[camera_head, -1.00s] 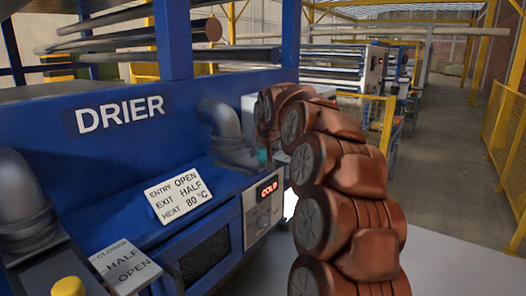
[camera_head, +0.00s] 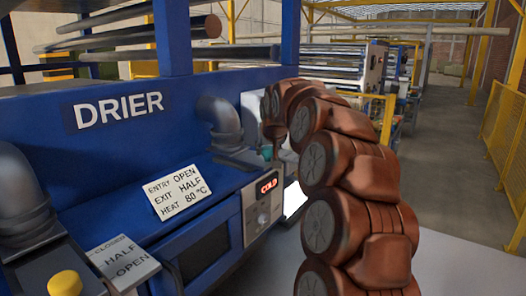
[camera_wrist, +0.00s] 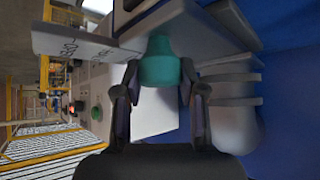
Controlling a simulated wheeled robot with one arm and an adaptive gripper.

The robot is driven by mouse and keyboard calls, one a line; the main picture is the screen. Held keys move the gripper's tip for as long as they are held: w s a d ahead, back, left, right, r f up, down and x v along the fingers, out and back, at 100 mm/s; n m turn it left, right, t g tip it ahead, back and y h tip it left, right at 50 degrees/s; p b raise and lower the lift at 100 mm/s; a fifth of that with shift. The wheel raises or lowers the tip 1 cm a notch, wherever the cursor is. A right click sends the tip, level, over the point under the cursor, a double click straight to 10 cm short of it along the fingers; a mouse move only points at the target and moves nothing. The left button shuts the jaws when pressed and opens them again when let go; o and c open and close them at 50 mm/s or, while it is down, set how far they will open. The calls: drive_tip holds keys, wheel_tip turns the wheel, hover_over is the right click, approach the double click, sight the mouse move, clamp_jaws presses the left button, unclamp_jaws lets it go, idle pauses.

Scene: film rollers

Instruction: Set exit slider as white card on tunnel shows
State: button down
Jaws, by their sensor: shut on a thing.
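The white card (camera_head: 178,193) on the blue drier tunnel (camera_head: 120,180) reads "ENTRY OPEN, EXIT HALF, HEAT 80 °C". A teal knob (camera_wrist: 160,62) is between the fingers of my gripper (camera_wrist: 159,80) in the wrist view, and the gripper is shut on it. A small part of the teal knob (camera_head: 266,153) shows in the head view beside a grey pipe elbow; my arm hides most of the grip there. A label plate (camera_wrist: 85,46) lies left of the knob in the wrist view; its lettering is sideways and mostly unreadable, so I cannot tell the slider's position.
A yellow knob (camera_head: 66,284) stands near a plate (camera_head: 122,262) marked "CLOSED, HALF, OPEN" at lower left. A control panel (camera_head: 263,210) shows "COLD" in red. Grey pipe elbows (camera_head: 219,122) rise from the tunnel. The aisle (camera_head: 440,150) at right is clear.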

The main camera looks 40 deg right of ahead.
drive_tip(key=shift+s+d+b, duration=0.15)
drive_tip(key=shift+s+d, duration=0.05)
drive_tip(key=shift+s, duration=0.3)
drive_tip(key=shift+s+d+b, duration=0.15)
drive_tip(key=shift+s, duration=0.35)
drive_tip(key=c, duration=0.7)
unclamp_jaws()
drive_tip(key=shift+o, duration=0.2)
drive_tip(key=shift+r, duration=0.1)
drive_tip(key=v, duration=1.1)
drive_tip(key=shift+s+r, duration=0.25)
drive_tip(key=shift+s, duration=0.1)
drive_tip(key=shift+a, duration=0.15)
